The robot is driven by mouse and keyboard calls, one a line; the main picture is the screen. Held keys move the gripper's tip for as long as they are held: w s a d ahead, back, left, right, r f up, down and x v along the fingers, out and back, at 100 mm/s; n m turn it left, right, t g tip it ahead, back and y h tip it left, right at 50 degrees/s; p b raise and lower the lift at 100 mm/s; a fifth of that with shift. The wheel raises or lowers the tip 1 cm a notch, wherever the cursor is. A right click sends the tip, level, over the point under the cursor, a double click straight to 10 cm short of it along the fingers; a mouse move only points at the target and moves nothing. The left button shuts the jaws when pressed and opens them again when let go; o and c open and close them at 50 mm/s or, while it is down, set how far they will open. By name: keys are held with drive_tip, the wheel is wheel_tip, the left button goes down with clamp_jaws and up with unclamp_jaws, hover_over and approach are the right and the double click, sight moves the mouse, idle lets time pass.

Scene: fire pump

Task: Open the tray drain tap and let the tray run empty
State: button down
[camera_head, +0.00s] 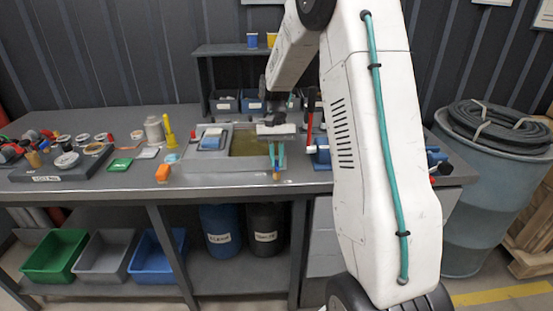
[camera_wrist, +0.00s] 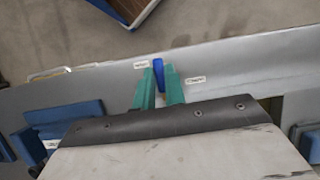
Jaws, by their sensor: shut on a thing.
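The tray (camera_head: 222,166) is a grey basin set at the front of the bench, with murky yellow-green liquid (camera_head: 250,143) in it. My gripper (camera_head: 277,166) points down at the tray's front right, at the bench's front edge. In the wrist view its two teal fingers (camera_wrist: 160,84) are shut on a small blue tap handle (camera_wrist: 158,70). The handle lies between the fingertips, roughly in line with them. A small orange-brown part (camera_head: 276,177) shows below the fingers in the head view. The tap's body and outlet are mostly hidden, and I see no flow.
Two small labels flank the handle, one on the left (camera_wrist: 141,65) and one on the right (camera_wrist: 195,79), too small to read. Tools and fittings crowd the bench's left. Bins and drums (camera_head: 220,230) stand underneath. A blue barrel (camera_head: 487,200) with coiled hose stands at right.

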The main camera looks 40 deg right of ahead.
drive_tip(key=c, duration=1.5)
unclamp_jaws()
drive_tip(key=shift+o, duration=0.2)
drive_tip(key=shift+r, duration=0.1)
drive_tip(key=v, duration=0.7)
drive_tip(key=shift+w+r, duration=0.15)
drive_tip(key=shift+r, duration=0.2)
drive_tip(key=shift+s+a+f, duration=0.3)
drive_tip(key=shift+s+f, duration=0.55)
drive_tip(key=shift+s, duration=0.15)
drive_tip(key=s+a+r+n+t+h, duration=0.1)
drive_tip(key=s+a+r+n, duration=0.1)
drive_tip(key=s+a, duration=0.4)
drive_tip(key=s+a+r+n+t, duration=0.2)
drive_tip(key=s+a+r, duration=0.2)
drive_tip(key=s, duration=0.9)
drive_tip(key=s+a+r+n+t+h, duration=0.1)
drive_tip(key=s+a+r+n+t, duration=0.1)
drive_tip(key=s+a, duration=0.6)
drive_tip(key=shift+s+a+r+n+h, duration=0.3)
drive_tip(key=shift+s+r, duration=0.15)
drive_tip(key=shift+s, duration=0.55)
